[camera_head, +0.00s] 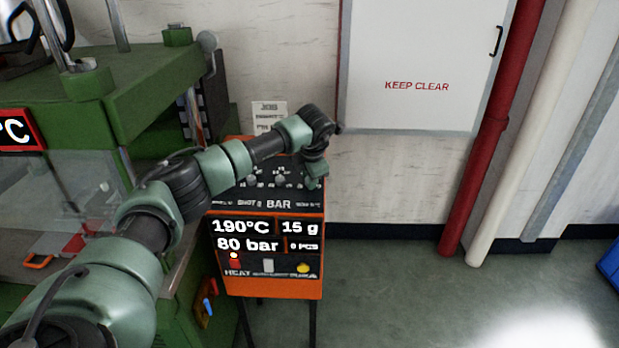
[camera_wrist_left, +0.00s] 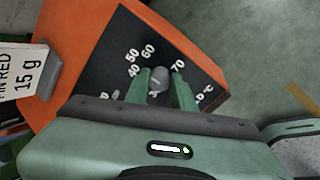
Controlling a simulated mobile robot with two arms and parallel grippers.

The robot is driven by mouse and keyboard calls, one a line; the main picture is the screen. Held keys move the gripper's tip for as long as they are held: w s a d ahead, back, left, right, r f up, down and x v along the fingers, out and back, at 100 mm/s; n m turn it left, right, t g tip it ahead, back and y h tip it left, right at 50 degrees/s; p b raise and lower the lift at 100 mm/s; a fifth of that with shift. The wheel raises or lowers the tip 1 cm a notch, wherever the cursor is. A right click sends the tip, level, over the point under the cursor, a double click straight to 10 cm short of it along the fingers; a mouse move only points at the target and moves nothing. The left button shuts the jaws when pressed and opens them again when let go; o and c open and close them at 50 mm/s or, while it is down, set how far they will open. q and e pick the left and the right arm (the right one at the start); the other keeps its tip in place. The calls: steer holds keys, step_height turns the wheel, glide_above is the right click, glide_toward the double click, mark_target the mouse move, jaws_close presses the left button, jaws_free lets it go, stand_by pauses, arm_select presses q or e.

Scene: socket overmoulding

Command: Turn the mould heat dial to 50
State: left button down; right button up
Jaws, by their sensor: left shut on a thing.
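The orange control box (camera_head: 228,284) stands against the wall, with my left arm reaching over its dark sloping top panel. My left gripper (camera_head: 315,174) is at the panel's right end. In the left wrist view, the grey mould heat dial (camera_wrist_left: 159,76) sits on the black panel, ringed by the numbers 40, 50, 60 and 70, with °C at the right. My left gripper (camera_wrist_left: 161,88) has its two green fingers shut on this dial, one on each side. I cannot clearly read where the dial points. In the head view the gripper hides this dial. My right gripper is out of view.
Two other dials (camera_head: 251,181) sit left of my gripper on the panel. The display (camera_head: 265,236) reads 190°C, 15 g and 80 bar. A green press (camera_head: 150,90) stands at the left. Red and white pipes (camera_head: 475,180) run down the wall at right.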

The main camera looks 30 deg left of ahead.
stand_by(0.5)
arm_select(q)
steer(key=c, duration=1.2)
jaws_free()
steer(key=b+v, duration=0.1)
steer(key=v, duration=0.7)
steer(key=shift+f, duration=0.1)
